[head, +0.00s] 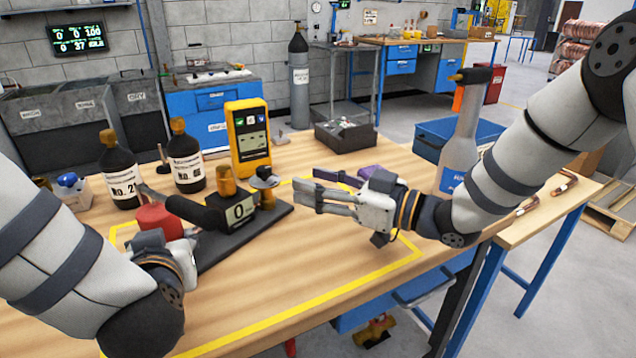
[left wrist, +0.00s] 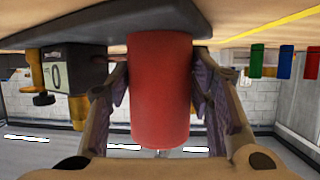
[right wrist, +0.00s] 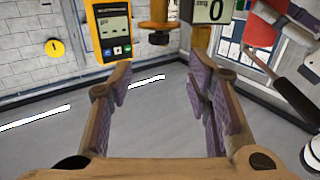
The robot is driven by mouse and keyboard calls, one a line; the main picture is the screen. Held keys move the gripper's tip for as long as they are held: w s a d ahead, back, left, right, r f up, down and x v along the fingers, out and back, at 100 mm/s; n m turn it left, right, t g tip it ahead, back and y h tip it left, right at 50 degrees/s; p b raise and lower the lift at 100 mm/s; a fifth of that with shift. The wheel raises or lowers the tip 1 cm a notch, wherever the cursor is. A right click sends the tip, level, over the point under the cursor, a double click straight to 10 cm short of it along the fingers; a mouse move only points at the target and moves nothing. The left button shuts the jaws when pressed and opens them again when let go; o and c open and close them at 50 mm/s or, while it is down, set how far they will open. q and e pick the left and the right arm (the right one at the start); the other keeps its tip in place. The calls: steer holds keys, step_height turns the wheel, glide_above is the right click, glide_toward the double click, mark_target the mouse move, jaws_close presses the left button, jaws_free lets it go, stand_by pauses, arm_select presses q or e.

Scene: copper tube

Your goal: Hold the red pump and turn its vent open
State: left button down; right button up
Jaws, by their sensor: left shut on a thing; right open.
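The red pump has a red cylinder (head: 158,217) at the left end of a dark base plate (head: 238,240). A black gauge block marked 0 (head: 240,212) stands further along, with a brass fitting on top. Beside it is a small brass fitting with a dark-capped top (head: 265,182), which may be the vent. My left gripper (left wrist: 160,88) is shut around the red cylinder (left wrist: 160,110), one finger on each side. My right gripper (head: 300,195) is open and empty to the right of the small fitting, fingers toward it. The fitting (right wrist: 157,28) shows beyond the fingertips in the right wrist view.
A yellow meter (head: 248,140) and two dark bottles (head: 186,162) stand behind the pump. A grey bottle (head: 460,150) and a blue crate (head: 462,138) are behind my right arm. The yellow-lined table front (head: 310,285) is clear.

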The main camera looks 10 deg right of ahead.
mark_target(264, 168)
steer(key=shift+s+d, duration=0.15)
steer(key=shift+r, duration=0.1)
step_height(264, 168, up, 5)
steer(key=g+h, duration=0.3)
steer(key=h, duration=0.1)
steer(key=shift+y, duration=0.3)
steer(key=x, duration=1)
steer(key=shift+w+f, duration=0.25)
steer(key=shift+f, duration=0.05)
jaws_close()
